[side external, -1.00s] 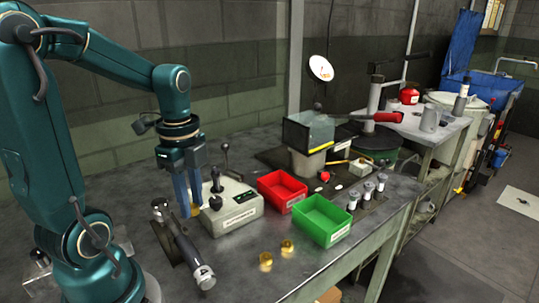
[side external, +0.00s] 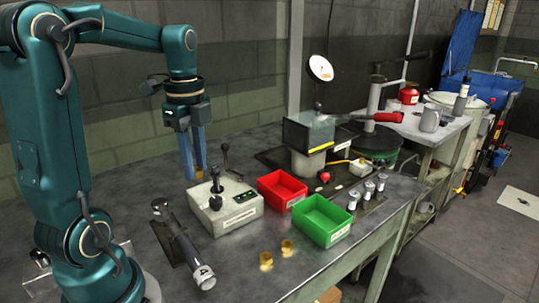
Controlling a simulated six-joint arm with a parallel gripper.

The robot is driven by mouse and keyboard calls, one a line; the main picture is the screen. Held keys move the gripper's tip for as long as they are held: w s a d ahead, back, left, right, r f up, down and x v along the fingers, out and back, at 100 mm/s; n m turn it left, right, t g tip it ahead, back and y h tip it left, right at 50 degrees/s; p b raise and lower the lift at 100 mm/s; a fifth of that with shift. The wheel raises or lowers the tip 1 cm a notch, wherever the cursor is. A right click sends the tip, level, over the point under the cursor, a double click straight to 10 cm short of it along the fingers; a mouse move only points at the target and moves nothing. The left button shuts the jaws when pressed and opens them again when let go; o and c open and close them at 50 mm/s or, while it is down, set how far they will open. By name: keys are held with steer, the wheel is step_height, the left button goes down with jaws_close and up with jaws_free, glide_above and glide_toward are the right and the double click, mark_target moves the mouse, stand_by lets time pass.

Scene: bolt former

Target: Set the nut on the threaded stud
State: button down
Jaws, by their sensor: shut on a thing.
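My gripper (side external: 193,178) has blue fingers pointing down and is above the bench, just behind and left of the grey control box. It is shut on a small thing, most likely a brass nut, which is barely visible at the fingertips. Two other brass nuts, a left one (side external: 266,261) and a right one (side external: 287,247), lie loose on the bench front. Several short upright metal posts (side external: 369,190) with pale tops stand in a row on a dark strip right of the green bin. I cannot tell which, if any, is the threaded stud.
The control box (side external: 225,208) with upright levers stands near my gripper. A red bin (side external: 282,203) and a green bin (side external: 323,239) stand to its right. A dark cylindrical tool (side external: 184,246) lies front left. A press with a clear guard (side external: 307,134) stands behind the bins.

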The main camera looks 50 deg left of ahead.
mark_target(215, 167)
steer(key=w+a+r, duration=0.1)
steer(key=w+a, duration=0.1)
steer(key=w+a+r, duration=0.1)
steer(key=w+a, duration=0.1)
steer(key=w+a+r, duration=0.1)
steer(key=w+a, duration=0.2)
steer(key=shift+f, duration=2.65)
steer(key=shift+f, duration=1.45)
steer(key=c, duration=0.6)
jaws_free()
steer(key=shift+r, duration=0.15)
